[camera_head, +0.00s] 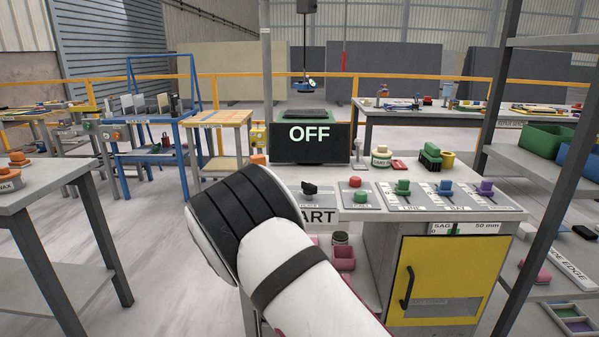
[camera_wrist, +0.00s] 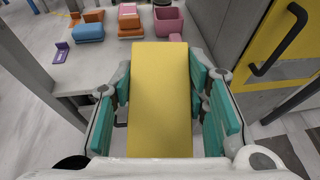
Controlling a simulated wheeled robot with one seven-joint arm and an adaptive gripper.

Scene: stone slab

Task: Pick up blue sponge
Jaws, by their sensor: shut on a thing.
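My gripper (camera_wrist: 161,82) is shut on a long yellow-faced block (camera_wrist: 160,110) in the wrist view, with teal finger pads on both of its sides. The block's underside is hidden, so I cannot tell if it has another colour.
A pink bin (camera_wrist: 168,24), an orange block (camera_wrist: 130,31) and a purple bracket (camera_wrist: 62,50) are on the shelf. The yellow cabinet door (camera_head: 438,275) with a black handle stands at right. A grey table (camera_head: 40,195) stands at left, with open floor between.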

